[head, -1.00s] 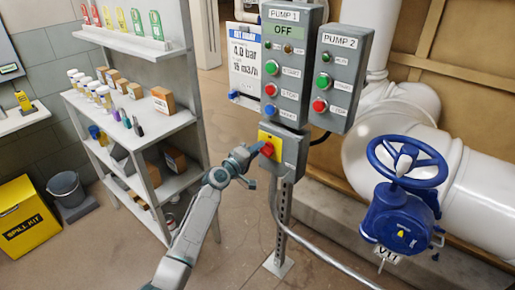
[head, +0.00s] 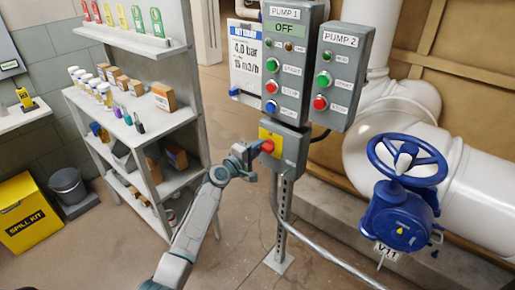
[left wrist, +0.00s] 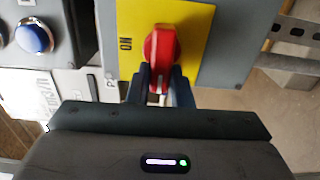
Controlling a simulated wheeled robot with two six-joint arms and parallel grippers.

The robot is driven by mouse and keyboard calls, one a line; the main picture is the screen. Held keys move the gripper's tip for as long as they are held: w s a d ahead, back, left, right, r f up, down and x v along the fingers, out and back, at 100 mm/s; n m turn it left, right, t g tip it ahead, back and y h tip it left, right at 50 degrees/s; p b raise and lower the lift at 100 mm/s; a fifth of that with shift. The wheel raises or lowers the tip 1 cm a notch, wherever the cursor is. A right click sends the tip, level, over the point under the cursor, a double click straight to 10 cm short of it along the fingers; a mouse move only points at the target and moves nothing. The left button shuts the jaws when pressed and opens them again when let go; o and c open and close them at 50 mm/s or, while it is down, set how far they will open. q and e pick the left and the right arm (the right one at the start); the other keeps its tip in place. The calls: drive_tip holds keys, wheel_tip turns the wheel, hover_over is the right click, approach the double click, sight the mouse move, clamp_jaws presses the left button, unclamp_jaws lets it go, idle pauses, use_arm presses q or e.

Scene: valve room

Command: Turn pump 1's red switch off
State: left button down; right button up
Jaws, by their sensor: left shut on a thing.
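The red switch (head: 267,146) sits on a yellow plate (head: 273,139) on the small grey box below the PUMP 1 panel (head: 288,60). That panel's display reads OFF. My left gripper (head: 254,149) is at the switch from the left. In the left wrist view, the red switch (left wrist: 161,50) stands between the two dark fingertips (left wrist: 162,78), which are shut on its handle. The word ON shows on the yellow plate (left wrist: 190,25) beside it. My right gripper is not in view.
The PUMP 2 panel (head: 338,75) stands to the right. A blue handwheel valve (head: 405,190) and white pipes (head: 470,185) are at the right. A grey shelf (head: 140,120) with bottles and boxes stands at the left. The floor between shelf and switch post is clear.

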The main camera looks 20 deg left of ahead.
use_arm(q)
drive_tip(key=shift+f, duration=0.1)
drive_tip(key=c, duration=1.5)
unclamp_jaws()
drive_tip(key=shift+o, duration=1)
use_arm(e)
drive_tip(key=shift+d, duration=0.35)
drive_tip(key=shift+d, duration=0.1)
use_arm(q)
drive_tip(key=v, duration=1)
drive_tip(key=shift+s+b, duration=0.35)
drive_tip(key=shift+s, duration=0.05)
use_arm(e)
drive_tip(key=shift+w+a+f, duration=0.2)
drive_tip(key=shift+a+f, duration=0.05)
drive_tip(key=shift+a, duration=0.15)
use_arm(q)
drive_tip(key=shift+a, duration=0.2)
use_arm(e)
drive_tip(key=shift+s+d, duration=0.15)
